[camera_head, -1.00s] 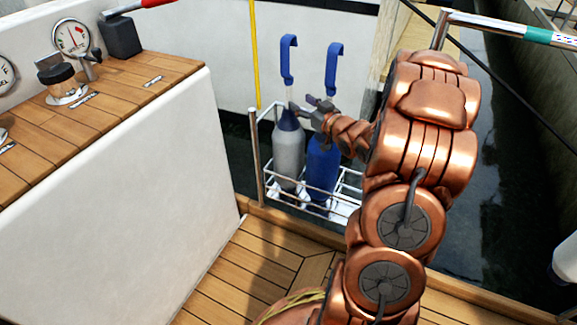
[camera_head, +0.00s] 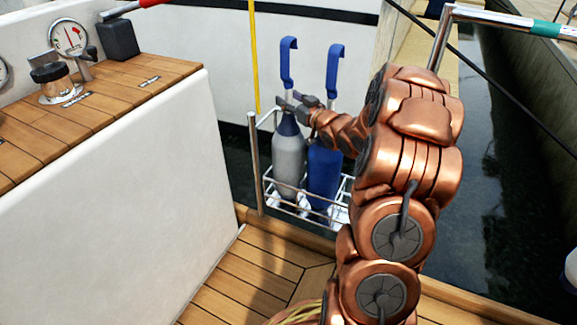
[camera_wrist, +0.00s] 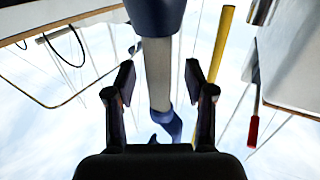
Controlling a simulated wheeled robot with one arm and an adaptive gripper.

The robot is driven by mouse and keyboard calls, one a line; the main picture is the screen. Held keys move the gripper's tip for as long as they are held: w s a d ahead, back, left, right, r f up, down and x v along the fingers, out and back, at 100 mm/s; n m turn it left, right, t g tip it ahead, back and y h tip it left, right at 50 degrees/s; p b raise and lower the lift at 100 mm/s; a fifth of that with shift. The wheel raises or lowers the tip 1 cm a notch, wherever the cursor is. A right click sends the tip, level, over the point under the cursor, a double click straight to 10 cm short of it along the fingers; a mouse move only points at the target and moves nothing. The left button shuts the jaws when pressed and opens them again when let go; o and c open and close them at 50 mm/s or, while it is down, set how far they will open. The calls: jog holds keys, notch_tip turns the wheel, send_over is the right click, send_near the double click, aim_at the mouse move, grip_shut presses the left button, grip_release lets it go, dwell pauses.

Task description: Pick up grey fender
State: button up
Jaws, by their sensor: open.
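The grey fender (camera_head: 289,160) stands upright in a white wire rack (camera_head: 306,207). It has a grey body and a dark blue top, with a blue hook-shaped piece (camera_head: 288,62) above it. My gripper (camera_head: 290,103) is at the fender's top, beside its narrow neck. In the wrist view my gripper (camera_wrist: 160,98) is open, with a finger on each side of the pale strap or neck (camera_wrist: 158,75). The dark blue top (camera_wrist: 155,15) shows at that view's upper edge.
A blue fender (camera_head: 323,170) stands close on the right in the same rack, with its own blue hook (camera_head: 334,70). A yellow pole (camera_head: 254,60) is behind. The white cockpit side (camera_head: 120,210) is at left. Dark water lies right.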

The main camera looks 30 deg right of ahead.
jog(key=shift+w, duration=0.3)
grip_shut()
dwell(0.3)
dwell(0.3)
